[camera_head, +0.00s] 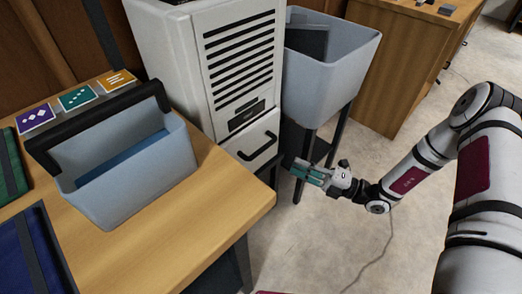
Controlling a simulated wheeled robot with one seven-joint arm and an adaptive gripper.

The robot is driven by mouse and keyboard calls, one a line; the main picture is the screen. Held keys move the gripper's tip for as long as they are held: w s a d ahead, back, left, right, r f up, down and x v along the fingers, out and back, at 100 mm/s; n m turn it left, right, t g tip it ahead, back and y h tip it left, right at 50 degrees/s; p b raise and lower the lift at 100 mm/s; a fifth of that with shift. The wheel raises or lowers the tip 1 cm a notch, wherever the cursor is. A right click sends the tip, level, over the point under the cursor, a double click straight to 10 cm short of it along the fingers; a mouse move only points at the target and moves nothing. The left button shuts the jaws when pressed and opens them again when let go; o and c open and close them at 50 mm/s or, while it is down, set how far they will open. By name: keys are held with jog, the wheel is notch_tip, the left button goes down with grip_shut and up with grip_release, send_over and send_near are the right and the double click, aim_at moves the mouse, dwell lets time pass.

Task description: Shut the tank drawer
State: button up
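A tall white cabinet (240,60) with black louvre slots stands behind the wooden table. The tank drawer (242,143) is low on its front, with a black curved handle (259,147). The drawer's lower part is partly hidden by the table, and I cannot tell how far it stands out. My gripper (300,168), with teal fingers, is to the right of the drawer and a little lower in the picture, pointing left. It appears apart from the handle. It holds nothing that I can see, and its finger gap is too small to judge.
The wooden table (225,200) at left holds a grey-blue bin (150,178) with a black handle and several coloured cards. A grey tub (335,72) on dark legs stands right of the cabinet, close behind my gripper. Concrete floor (330,240) is open in front, with a thin cable.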

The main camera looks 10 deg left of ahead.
aim_at(261, 148)
jog(key=b+x, duration=0.2)
jog(key=x, duration=1)
jog(key=shift+a+b, duration=0.3)
jog(key=shift+a, duration=0.1)
grip_shut()
